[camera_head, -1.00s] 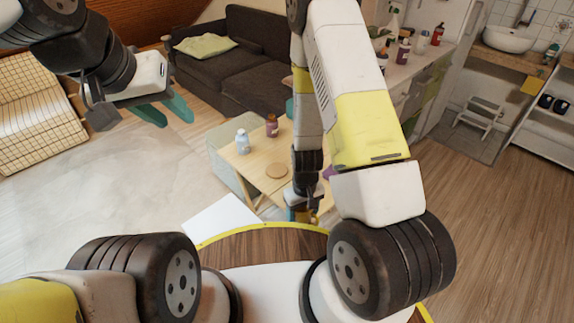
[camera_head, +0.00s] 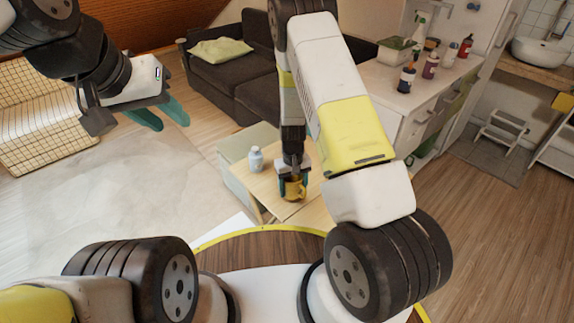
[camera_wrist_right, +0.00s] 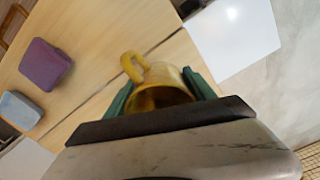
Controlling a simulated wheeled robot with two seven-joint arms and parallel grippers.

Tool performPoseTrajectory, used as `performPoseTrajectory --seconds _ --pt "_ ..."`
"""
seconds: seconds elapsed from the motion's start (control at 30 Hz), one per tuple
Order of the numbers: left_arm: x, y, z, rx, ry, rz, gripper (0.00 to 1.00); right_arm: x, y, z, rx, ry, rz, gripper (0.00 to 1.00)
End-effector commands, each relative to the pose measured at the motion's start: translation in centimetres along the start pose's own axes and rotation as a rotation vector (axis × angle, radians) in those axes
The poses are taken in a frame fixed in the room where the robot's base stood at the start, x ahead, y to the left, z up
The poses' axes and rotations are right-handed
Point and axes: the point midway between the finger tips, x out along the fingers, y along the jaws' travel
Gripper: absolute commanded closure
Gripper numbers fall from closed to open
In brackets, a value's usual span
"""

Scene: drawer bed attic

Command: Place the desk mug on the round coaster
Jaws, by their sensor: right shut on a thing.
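The desk mug (camera_head: 294,189) is golden yellow with a loop handle. The round coaster is hidden from both current views. I cannot tell whether the mug touches the table or hangs just above it. My left gripper (camera_head: 163,116) is open and empty, far from the table at upper left.
A pale bottle (camera_head: 255,160) stands on the table, left of the mug. A purple block (camera_wrist_right: 45,65) and a blue-grey one (camera_wrist_right: 20,110) show in the right wrist view. A dark sofa (camera_head: 246,83) is behind the table, and a counter with several bottles (camera_head: 407,77) at right.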

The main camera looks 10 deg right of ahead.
Motion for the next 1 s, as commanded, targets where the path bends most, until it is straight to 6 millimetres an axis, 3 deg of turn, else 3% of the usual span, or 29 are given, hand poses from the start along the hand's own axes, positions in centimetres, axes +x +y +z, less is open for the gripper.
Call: performPoseTrajectory --seconds 0.1,0.27,0.6,0.97,1.0 --pt "0.0 0.0 0.0 0.000 0.000 0.000 0.64 0.2 0.9 -2.4 0.000 0.001 0.001 0.86" --pt "0.0 0.0 0.0 0.000 0.000 0.000 0.64 0.3 1.4 -3.9 0.001 0.001 0.000 0.86" --pt "0.0 0.0 0.0 0.000 0.000 0.000 0.64 3.8 1.4 -4.0 0.000 -0.002 0.000 0.86" --pt "0.0 0.0 0.0 0.000 0.000 0.000 0.64 4.1 1.4 -4.0 0.000 -0.001 0.000 0.86" --pt "0.0 0.0 0.0 0.000 0.000 0.000 0.64 4.1 1.4 -4.0 0.000 -0.001 0.000 0.31"
